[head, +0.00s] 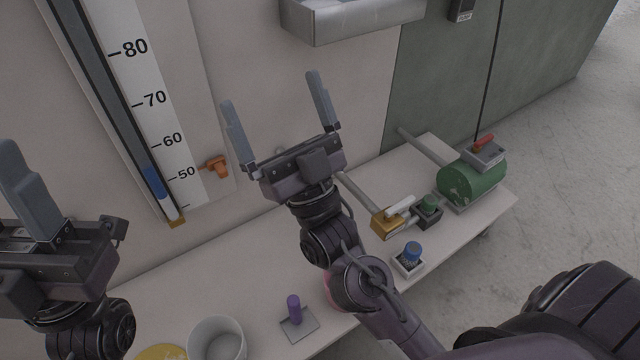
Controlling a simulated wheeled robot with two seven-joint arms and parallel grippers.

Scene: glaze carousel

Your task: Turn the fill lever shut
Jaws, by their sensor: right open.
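A brass valve block (388,226) sits on a pipe on the bench, with a pale lever (400,208) lying on top, slanting up to the right. This looks like the fill lever, but I see no label on it. My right gripper (269,88) is open and empty, fingers pointing up, in front of the wall and up to the left of the valve. It touches nothing that I can see. My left gripper (28,185) is at the left edge. Only one finger shows clearly, so its opening cannot be judged.
A level gauge (150,95) with a blue marker and an orange knob (216,167) are on the wall. A green tank (472,180) with a red-handled switch, a blue knob (412,252), a purple peg (294,308) and a white pot (216,340) are on the bench. A metal trough (350,22) hangs above.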

